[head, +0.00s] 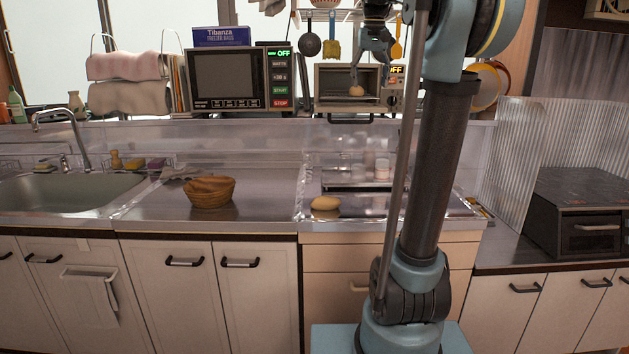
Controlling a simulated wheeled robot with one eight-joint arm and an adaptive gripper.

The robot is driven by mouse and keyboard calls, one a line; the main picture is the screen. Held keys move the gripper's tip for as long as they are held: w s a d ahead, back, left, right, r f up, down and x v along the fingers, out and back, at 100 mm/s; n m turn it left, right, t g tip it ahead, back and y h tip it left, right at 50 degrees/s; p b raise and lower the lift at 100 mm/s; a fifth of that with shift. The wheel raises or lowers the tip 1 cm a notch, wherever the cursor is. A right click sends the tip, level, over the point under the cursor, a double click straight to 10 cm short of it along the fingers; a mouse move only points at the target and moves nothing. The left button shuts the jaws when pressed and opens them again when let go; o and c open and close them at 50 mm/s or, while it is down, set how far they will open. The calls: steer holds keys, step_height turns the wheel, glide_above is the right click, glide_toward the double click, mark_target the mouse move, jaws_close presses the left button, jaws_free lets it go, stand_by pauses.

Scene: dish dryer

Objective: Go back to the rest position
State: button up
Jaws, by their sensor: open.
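My gripper (373,60) hangs at the end of my arm in the upper middle of the head view, pointing down. It is open and empty. It is in front of or above the toaster oven (320,97); the exact depth cannot be told. A tan roll-like item (356,91) sits inside the oven, below my gripper and apart from it. The oven's front looks open, with a dark handle low at its front edge. Part of the oven is hidden behind my arm.
A second tan item (325,203) lies on the counter near a wooden bowl (209,191). A microwave (228,79) stands left of the oven. Utensils (311,42) hang above. A sink (62,191) is at left, a dark stove unit (580,205) at right.

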steer(key=s+f, duration=1.1)
steer(key=f, duration=0.3)
steer(key=s+f, duration=1)
steer(key=f, duration=0.5)
steer(key=s+d+f, duration=0.1)
steer(key=s+f, duration=1)
steer(key=f, duration=0.4)
steer(key=shift+s+f, duration=0.2)
steer(key=shift+s, duration=0.1)
steer(key=shift+w+d, duration=0.1)
steer(key=shift+w+f, duration=0.2)
steer(key=shift+w, duration=0.15)
